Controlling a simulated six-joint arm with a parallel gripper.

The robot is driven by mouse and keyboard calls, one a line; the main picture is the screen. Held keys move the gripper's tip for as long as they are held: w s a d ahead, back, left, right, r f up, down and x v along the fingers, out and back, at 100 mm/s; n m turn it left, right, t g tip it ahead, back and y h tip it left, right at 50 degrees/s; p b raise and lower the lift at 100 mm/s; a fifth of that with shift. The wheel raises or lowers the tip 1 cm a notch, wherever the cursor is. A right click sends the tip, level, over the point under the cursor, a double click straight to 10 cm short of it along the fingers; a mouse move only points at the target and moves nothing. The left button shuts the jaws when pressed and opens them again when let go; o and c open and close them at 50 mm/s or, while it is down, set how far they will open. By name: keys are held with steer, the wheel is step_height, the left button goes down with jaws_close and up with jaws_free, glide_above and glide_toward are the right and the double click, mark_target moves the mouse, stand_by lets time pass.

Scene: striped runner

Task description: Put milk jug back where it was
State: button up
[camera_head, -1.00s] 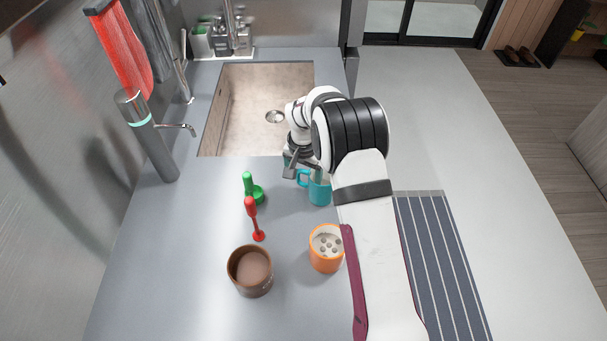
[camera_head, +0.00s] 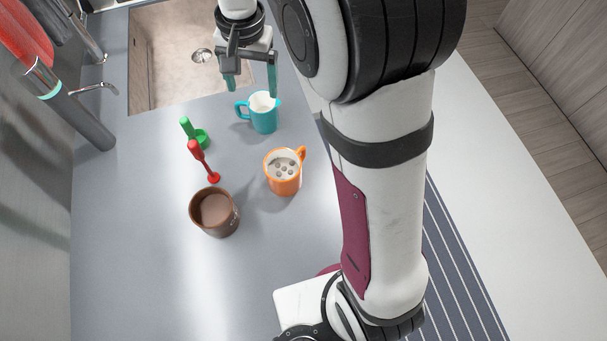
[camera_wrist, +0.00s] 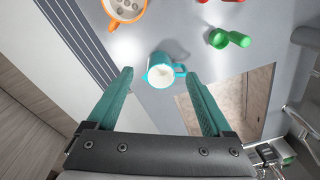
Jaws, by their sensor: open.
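The teal jug (camera_head: 263,113), with a pale inside and a handle on its left, stands upright on the grey counter near the sink's front edge. I take it to be the milk jug. It also shows in the wrist view (camera_wrist: 160,74), its open top facing the camera. My gripper (camera_head: 252,88) is open and empty, with teal fingers. In the head view it is just above and behind the jug. In the wrist view the jug appears beyond and between the fingertips (camera_wrist: 160,82), with no visible contact.
The sink (camera_head: 170,50) lies behind. The striped runner (camera_head: 455,265) is to the right, partly hidden by my arm.

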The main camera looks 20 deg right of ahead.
steer(key=s+d+g+y, duration=0.1)
steer(key=s+d, duration=0.1)
steer(key=s, duration=2.5)
steer(key=shift+s+d+r+y, duration=0.3)
steer(key=shift+s+d+r, duration=0.05)
steer(key=shift+d+r, duration=0.1)
